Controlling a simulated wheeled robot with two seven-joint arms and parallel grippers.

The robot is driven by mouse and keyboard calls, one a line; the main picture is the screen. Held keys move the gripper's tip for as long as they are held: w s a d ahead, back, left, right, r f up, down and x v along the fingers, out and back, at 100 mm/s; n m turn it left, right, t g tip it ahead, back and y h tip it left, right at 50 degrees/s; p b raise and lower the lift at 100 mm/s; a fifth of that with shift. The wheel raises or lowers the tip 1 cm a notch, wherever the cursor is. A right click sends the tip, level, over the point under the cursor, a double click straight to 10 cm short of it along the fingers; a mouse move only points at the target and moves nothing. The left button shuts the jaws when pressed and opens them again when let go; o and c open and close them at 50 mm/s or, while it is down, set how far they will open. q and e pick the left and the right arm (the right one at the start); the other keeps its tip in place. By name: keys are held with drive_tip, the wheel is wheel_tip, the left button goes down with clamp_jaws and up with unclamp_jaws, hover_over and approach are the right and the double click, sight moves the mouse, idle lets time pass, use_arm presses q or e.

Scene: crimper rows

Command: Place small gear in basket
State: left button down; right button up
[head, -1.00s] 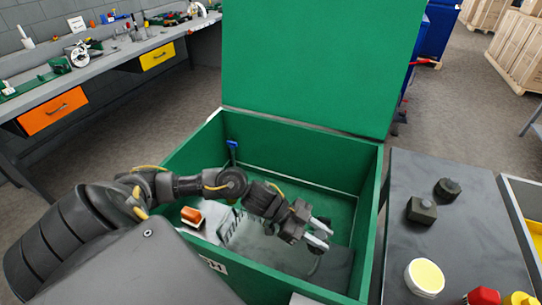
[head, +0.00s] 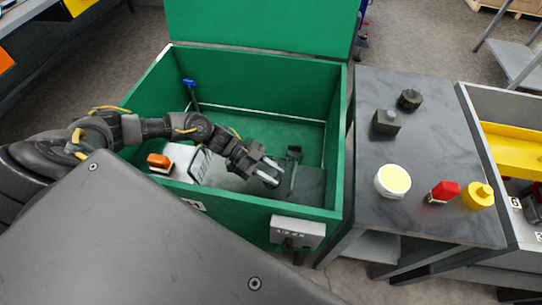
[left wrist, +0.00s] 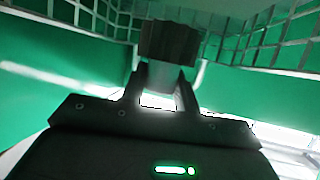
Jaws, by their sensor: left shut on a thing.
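My left gripper (head: 268,174) is down inside a green open-lidded box in the head view. In the left wrist view its two fingers (left wrist: 161,88) are shut on a dark, ridged piece, which looks like the small gear (left wrist: 168,42). Light wire mesh, which looks like the basket (left wrist: 262,52), shows around and beyond the held piece. I cannot tell whether the piece touches the mesh. In the head view the held piece is not clearly seen. My right gripper is out of view.
The green box (head: 334,140) has high walls around my left arm. An orange-topped piece (head: 159,161) sits at its left. A grey table (head: 430,150) on the right holds dark blocks (head: 386,122), a round pale-yellow-topped button (head: 393,181), and red (head: 443,192) and yellow (head: 477,196) pieces.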

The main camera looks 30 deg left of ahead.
use_arm(q)
wheel_tip(320, 180, down, 4)
drive_tip(key=shift+f, duration=0.1)
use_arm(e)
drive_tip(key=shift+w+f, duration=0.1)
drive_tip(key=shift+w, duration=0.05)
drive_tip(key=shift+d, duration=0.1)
use_arm(q)
drive_tip(key=c, duration=1.5)
unclamp_jaws()
drive_tip(key=shift+f, duration=0.1)
drive_tip(key=o, duration=0.4)
drive_tip(key=shift+o, duration=0.2)
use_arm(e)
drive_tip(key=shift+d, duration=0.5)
